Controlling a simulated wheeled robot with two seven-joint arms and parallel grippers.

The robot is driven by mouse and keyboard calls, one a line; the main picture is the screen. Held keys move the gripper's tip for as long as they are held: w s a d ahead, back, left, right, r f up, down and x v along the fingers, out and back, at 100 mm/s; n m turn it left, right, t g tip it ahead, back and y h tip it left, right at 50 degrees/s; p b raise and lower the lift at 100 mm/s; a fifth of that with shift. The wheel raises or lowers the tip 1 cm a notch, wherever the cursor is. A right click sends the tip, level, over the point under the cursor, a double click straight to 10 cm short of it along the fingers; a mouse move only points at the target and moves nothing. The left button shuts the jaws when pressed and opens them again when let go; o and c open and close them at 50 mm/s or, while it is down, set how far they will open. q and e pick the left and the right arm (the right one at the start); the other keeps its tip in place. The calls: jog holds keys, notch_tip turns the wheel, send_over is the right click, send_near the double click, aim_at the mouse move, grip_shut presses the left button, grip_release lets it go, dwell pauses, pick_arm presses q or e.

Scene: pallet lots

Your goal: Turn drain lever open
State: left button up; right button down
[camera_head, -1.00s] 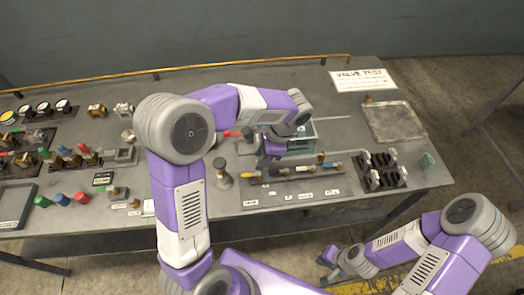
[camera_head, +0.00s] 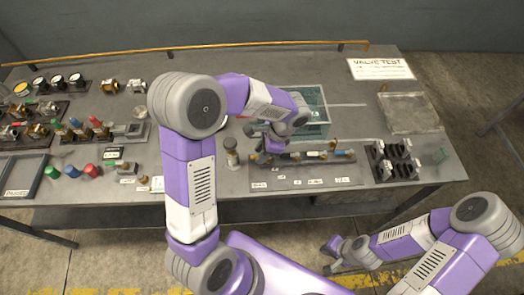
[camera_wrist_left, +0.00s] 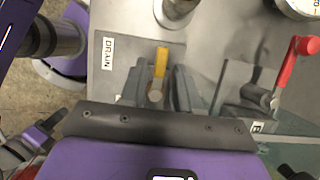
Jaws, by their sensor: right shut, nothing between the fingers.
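The yellow drain lever (camera_wrist_left: 161,62) shows in the left wrist view beside a plate label reading DRAIN (camera_wrist_left: 108,50). My left gripper (camera_wrist_left: 157,88) is open, with one finger on each side of the lever near its pivot. Contact between the fingers and the lever cannot be told. In the head view my left gripper (camera_head: 262,158) is over the left end of the valve assembly (camera_head: 318,155) and hides the drain lever. My right gripper (camera_head: 332,256) is shut and empty, low in front of the bench.
A red lever (camera_wrist_left: 298,55) stands to the right in the wrist view. A teal glass tank (camera_head: 316,108) stands behind the valve assembly. A dark rack of fittings (camera_head: 393,160) stands to the right.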

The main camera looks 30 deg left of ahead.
pick_arm(q)
grip_shut()
jog(key=shift+n, duration=0.3)
jog(key=n, duration=0.1)
jog(key=n+p, duration=0.1)
jog(key=n+g+h, duration=0.1)
jog(key=shift+s+d+r+p, duration=0.1)
jog(key=shift+s+d+p, duration=0.1)
jog(key=shift+s+p, duration=0.1)
jog(key=n+p, duration=0.1)
jog(key=n, duration=0.1)
jog(key=n+g+h, duration=0.1)
jog(key=n, duration=0.1)
jog(key=shift+s+d+n+h+p, duration=0.15)
jog(key=shift+d+n+h+p, duration=0.15)
jog(key=shift+d+p, duration=0.1)
jog(key=n+h, duration=0.1)
jog(key=n, duration=0.1)
jog(key=n+p, duration=0.1)
jog(key=n, duration=0.1)
jog(key=shift+d+n+h, duration=0.3)
jog(key=shift+d+h, duration=0.1)
jog(key=n+h+p, duration=0.1)
jog(key=n, duration=0.1)
jog(key=d+n, duration=0.1)
jog(key=n, duration=0.1)
jog(key=shift+n+t+h+p, duration=0.3)
jog(key=shift+n+h+p, duration=0.05)
jog(key=shift+n+h, duration=0.05)
jog(key=shift+n, duration=0.3)
